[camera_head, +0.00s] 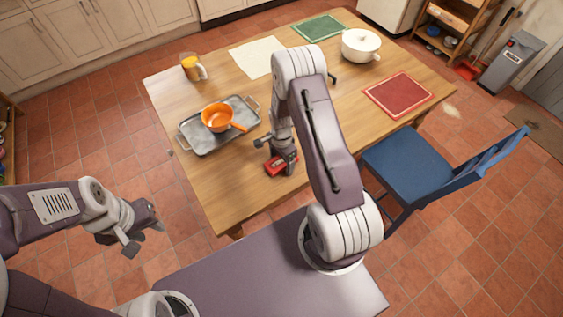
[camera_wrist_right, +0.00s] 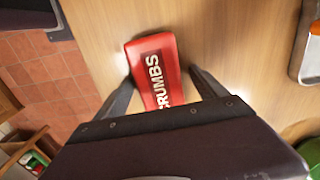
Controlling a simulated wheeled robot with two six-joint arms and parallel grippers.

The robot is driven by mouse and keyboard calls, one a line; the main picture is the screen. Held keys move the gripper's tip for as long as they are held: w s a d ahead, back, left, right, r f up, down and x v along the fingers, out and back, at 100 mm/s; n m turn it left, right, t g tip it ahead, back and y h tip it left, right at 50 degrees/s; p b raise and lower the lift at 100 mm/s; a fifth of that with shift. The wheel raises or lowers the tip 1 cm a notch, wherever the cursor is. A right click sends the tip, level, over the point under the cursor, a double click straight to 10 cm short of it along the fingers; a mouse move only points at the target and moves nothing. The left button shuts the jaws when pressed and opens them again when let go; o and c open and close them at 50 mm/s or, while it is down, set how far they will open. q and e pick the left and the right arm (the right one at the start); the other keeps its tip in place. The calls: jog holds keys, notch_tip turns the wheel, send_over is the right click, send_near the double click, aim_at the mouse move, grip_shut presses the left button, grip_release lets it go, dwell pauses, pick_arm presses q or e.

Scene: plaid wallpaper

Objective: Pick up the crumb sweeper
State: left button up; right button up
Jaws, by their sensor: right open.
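The crumb sweeper is a small red box with white lettering reading "CRUMBS" (camera_wrist_right: 153,62). It lies on the wooden table (camera_head: 200,185) near its front edge, and in the head view the sweeper (camera_head: 274,168) is partly hidden by my right gripper. My right gripper (camera_wrist_right: 160,85) is open, with one finger on each side of the sweeper in the wrist view. I cannot tell whether the fingers touch it. My left gripper (camera_head: 142,228) is off the table at the left, above the floor; its jaw opening is unclear.
A grey tray (camera_head: 195,146) holding an orange pan (camera_head: 217,117) stands left of the right gripper. An orange mug (camera_head: 191,67), a white pot (camera_head: 361,44) and red (camera_head: 398,95) and green (camera_head: 318,27) mats are on the table. A blue chair (camera_head: 410,160) stands at the right.

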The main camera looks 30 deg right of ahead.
aim_at(281, 160)
jog(key=c, duration=1.5)
jog(key=shift+r, duration=0.1)
jog(key=shift+c, duration=0.2)
notch_tip(281, 160, up, 4)
jog(key=shift+a+r, duration=0.1)
jog(key=shift+r, duration=0.05)
jog(key=s+a+r, duration=0.6)
jog(key=a, duration=0.3)
jog(key=shift+s+a+r+b, duration=0.2)
jog(key=shift+a+r+b, duration=0.1)
jog(key=shift+a+b, duration=0.05)
jog(key=o, duration=0.8)
jog(key=c, duration=0.5)
